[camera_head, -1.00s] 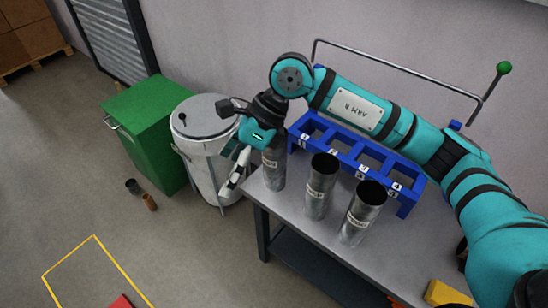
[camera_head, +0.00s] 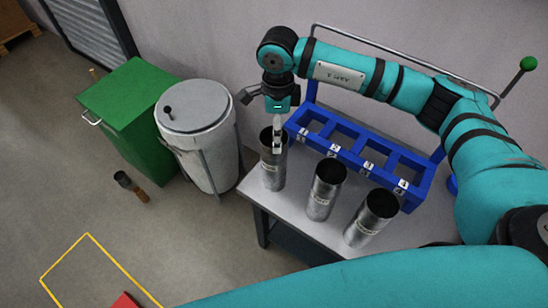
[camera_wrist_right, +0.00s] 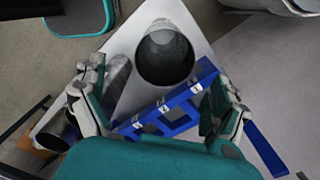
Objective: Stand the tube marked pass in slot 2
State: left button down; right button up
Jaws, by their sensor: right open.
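Three open metal tubes stand upright on the table: the left tube (camera_head: 272,173), the middle tube (camera_head: 322,196) and the right tube (camera_head: 367,224). Their labels are too small to read, so I cannot tell which is marked pass. The blue rack (camera_head: 427,187) behind them has numbered slots, including slot 2 (camera_head: 334,150); its visible slots look empty. My right gripper (camera_head: 277,145) points down over the left tube's mouth. In the wrist view the right gripper (camera_wrist_right: 157,88) is open, with a tube's dark mouth (camera_wrist_right: 165,55) between its fingers. My left gripper is out of view.
The grey table (camera_head: 258,197) ends just left of the left tube. A white drum (camera_head: 205,145) and a green bin (camera_head: 125,110) stand beyond it. A rail with a green knob (camera_head: 528,63) rises behind the rack. My own arm crosses the bottom foreground.

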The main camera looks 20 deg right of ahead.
aim_at(274, 162)
notch_tip(274, 162, down, 4)
jog(key=shift+w+a+r+p, duration=0.1)
jog(key=shift+r+p, duration=0.05)
jog(key=shift+p, duration=0.25)
jog(key=shift+a+f+p, duration=0.1)
jog(key=shift+f+p, duration=0.2)
jog(key=shift+p, duration=0.05)
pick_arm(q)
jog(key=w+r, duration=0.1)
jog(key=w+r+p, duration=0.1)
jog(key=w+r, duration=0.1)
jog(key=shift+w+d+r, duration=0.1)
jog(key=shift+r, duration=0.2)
pick_arm(e)
jog(key=f, duration=0.4)
jog(key=shift+w+a+f, duration=0.2)
jog(key=shift+a, duration=0.05)
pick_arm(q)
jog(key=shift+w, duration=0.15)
pick_arm(e)
jog(key=shift+c, duration=0.4)
